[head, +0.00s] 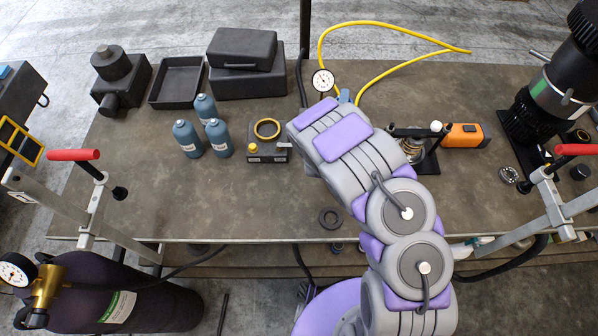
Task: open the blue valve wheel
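My arm reaches over the workbench from the lower right, and its far end is above the middle of the bench. The gripper fingers are hidden beneath or behind the arm. A small blue part (344,96) shows just past the arm's far end, beside a round white gauge (322,81) and the end of a yellow hose (395,66). It may be the blue valve wheel, but it is too small and too covered to be sure. I cannot tell whether my gripper touches it.
Blue-grey bottles (187,138) and a device with a yellow ring (267,129) stand left of the arm. Black cases (245,80) and a tray (178,100) are behind. An orange tool (464,136) lies right. Red-handled clamps (73,155) flank the bench; its left front is clear.

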